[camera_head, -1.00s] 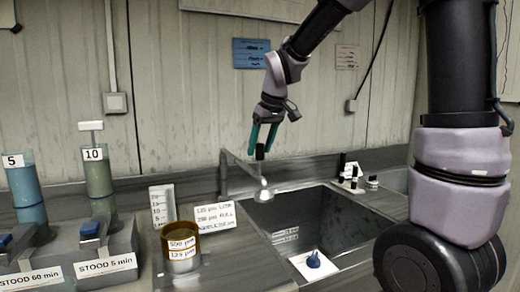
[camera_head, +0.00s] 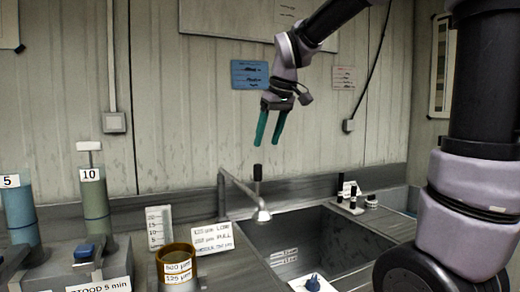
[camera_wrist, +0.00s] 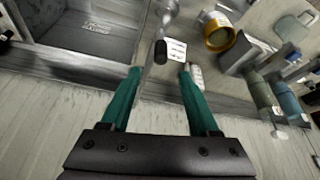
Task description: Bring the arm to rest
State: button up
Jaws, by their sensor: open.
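My gripper (camera_head: 269,143) is in the air in front of the panelled back wall, above the sink tap (camera_head: 243,195). Its two green fingers point down and are apart, with nothing between them. The black tap handle (camera_head: 257,173) stands a little below the fingertips in the head view. In the wrist view, my gripper (camera_wrist: 160,80) is also open, and the black handle (camera_wrist: 160,52) shows beyond the fingertips. I cannot tell the exact gap between them.
The sink (camera_head: 310,238) holds a blue item (camera_head: 313,284) on a white card. Stacked sieves (camera_head: 177,265) stand to its left, near two labelled cylinders, a blue one (camera_head: 19,210) and a green one (camera_head: 95,200). The air around my gripper is clear.

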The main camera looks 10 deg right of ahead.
jog(key=s+d+f+m+t, duration=0.2)
jog(key=s+d+m, duration=0.8)
jog(key=s, duration=0.5)
jog(key=d+t, duration=0.1)
jog(key=d, duration=0.1)
jog(key=shift+s+d+f, duration=0.3)
jog(key=shift+s+f, duration=0.05)
